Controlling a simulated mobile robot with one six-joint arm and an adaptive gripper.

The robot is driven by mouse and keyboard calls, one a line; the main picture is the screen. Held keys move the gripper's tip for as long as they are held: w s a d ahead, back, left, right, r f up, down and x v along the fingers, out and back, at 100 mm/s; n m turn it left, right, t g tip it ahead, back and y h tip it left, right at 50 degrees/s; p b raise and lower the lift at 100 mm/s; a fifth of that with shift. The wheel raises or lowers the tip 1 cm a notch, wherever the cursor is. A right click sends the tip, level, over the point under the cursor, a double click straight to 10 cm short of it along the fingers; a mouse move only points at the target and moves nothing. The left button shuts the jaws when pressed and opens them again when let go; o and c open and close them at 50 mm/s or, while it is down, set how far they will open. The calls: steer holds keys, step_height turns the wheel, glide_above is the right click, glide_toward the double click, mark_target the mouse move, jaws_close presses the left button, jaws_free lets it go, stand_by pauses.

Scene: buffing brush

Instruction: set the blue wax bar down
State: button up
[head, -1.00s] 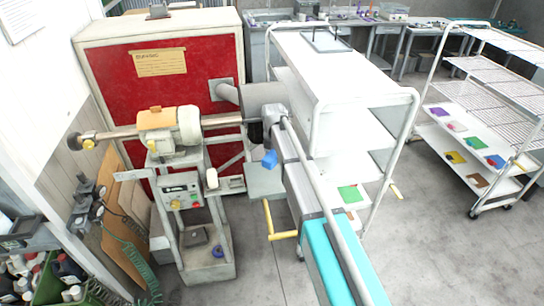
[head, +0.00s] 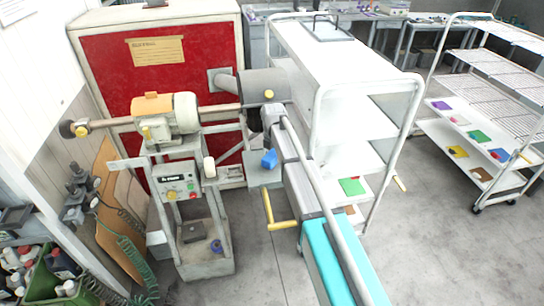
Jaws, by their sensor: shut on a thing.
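The blue wax bar (head: 269,159) shows as a small blue block below the dark end of my arm, left of its grey links. My gripper (head: 270,149) is small and partly hidden here; it is shut on the bar. A grey plate (head: 262,177) shows just below the bar in the picture. I cannot tell whether they touch. Several coloured mats lie on the lower shelf of the right rack, among them a blue mat (head: 503,153) with a small red item by it.
The buffing machine (head: 171,120) and its red-panelled cabinet (head: 180,60) stand at left. A white cart (head: 335,75) stands close behind my arm; a wire-shelf rack (head: 490,75) is at right. Grey floor (head: 425,240) is clear at lower right.

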steer(key=shift+f+b, duration=0.6)
steer(key=shift+f, duration=0.05)
stand_by(0.7)
steer(key=o, duration=1.3)
steer(key=shift+r, duration=0.15)
